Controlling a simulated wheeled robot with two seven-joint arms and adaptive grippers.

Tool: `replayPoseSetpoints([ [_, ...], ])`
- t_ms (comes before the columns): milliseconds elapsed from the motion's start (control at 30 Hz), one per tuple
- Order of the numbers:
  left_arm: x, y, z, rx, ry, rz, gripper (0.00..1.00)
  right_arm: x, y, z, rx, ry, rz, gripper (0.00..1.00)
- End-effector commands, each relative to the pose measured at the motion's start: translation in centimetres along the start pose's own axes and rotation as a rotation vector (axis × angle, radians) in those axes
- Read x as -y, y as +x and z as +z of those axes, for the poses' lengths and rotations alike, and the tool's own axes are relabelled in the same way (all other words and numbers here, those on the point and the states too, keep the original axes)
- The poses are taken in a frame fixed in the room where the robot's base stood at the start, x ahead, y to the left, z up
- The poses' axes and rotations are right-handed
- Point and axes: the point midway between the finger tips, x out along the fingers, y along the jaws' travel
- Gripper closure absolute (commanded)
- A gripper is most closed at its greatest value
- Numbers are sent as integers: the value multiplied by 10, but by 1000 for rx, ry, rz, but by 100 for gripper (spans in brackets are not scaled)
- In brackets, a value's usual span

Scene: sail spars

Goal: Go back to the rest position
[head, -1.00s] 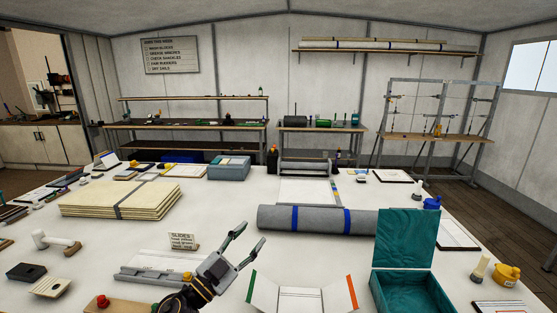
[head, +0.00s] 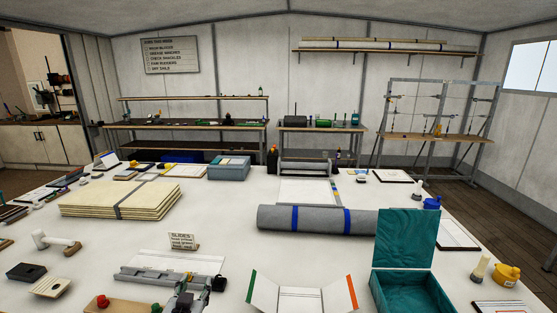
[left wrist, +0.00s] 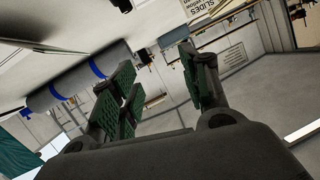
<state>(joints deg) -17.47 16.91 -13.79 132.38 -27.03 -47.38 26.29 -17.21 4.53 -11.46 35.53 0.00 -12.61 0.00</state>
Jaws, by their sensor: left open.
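My left gripper (head: 192,292) is low at the bottom edge of the head view, in front of the grey slotted rail (head: 140,275) on the white table. In the left wrist view its two green-padded fingers (left wrist: 160,78) stand apart with nothing between them. The wrist view is tilted, and the grey roll with blue bands (left wrist: 70,88) lies to the left of the fingers there. My right gripper is in neither view.
The white table (head: 225,215) holds a SLIDES card (head: 182,241), a stack of cream sheets (head: 90,203), a grey roll (head: 270,218), an open white folder (head: 262,293) and an open teal box (head: 402,242). The table is clear between the stack and the roll.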

Motion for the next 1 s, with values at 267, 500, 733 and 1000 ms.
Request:
replayPoseSetpoints([
  [267,2,-33,77,321,-13,16,54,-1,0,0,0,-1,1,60],
  [500,-6,-78,136,591,-1,90,54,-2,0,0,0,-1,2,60],
  [733,-15,-114,166,755,13,168,54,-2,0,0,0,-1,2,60],
  [1000,-22,-144,186,873,26,240,54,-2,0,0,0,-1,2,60],
])
